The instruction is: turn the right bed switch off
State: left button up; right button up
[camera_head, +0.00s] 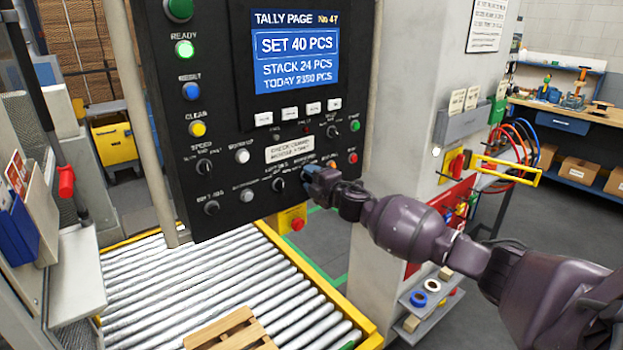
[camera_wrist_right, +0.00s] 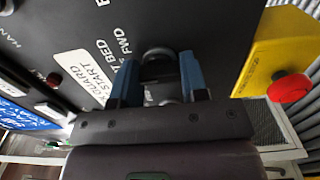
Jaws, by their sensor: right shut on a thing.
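My right gripper (camera_head: 312,179) reaches in from the right to the lower row of the dark control panel (camera_head: 225,130). Its blue fingers (camera_wrist_right: 160,82) are shut on the right bed switch (camera_wrist_right: 158,66), a dark rotary knob with one finger on each side. The white print beside it reads partly "BED" and "FWD" in the wrist view. The fingers hide most of the knob in the head view, and its exact setting cannot be told. A similar knob (camera_head: 278,185) sits just left of it. My left gripper is not in view.
A red button (camera_head: 353,158) sits on the panel right of my gripper. A yellow box with a red stop button (camera_head: 297,224) hangs below the panel; it also shows in the wrist view (camera_wrist_right: 290,88). A roller conveyor (camera_head: 210,285) lies below.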

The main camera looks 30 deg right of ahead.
jog(key=o, duration=0.9)
jog(key=shift+s+d, duration=0.15)
jog(key=shift+s, duration=1.65)
jog(key=shift+s+d, duration=0.15)
jog(key=shift+s, duration=1.7)
jog(key=shift+s+d, duration=0.15)
jog(key=shift+s, duration=1.65)
jog(key=s+a+f+m+g, duration=0.1)
jog(key=s+a+f+m, duration=0.4)
jog(key=f, duration=0.3)
jog(key=s+a+f+m+g, duration=0.2)
jog(key=s+a+f+m, duration=0.3)
jog(key=s+f+m, duration=0.15)
jog(key=s+a+f+m+g, duration=0.1)
jog(key=s+a+f+m, duration=0.1)
jog(key=s+f, duration=0.2)
jog(key=s+a+f+m+g+h, duration=0.1)
jog(key=s+a+f+m, duration=0.1)
jog(key=s+f, duration=0.3)
jog(key=s+a+f+m+g, duration=0.1)
jog(key=s+a+f+m, duration=0.1)
jog(key=s, duration=0.6)
jog(key=shift+a+f+m+h, duration=0.15)
jog(key=shift+a+f+h, duration=0.1)
jog(key=shift+f, duration=0.45)
jog(key=shift+a+f+m+h, duration=0.15)
jog(key=shift+a+f, duration=0.1)
jog(key=shift+f, duration=0.4)
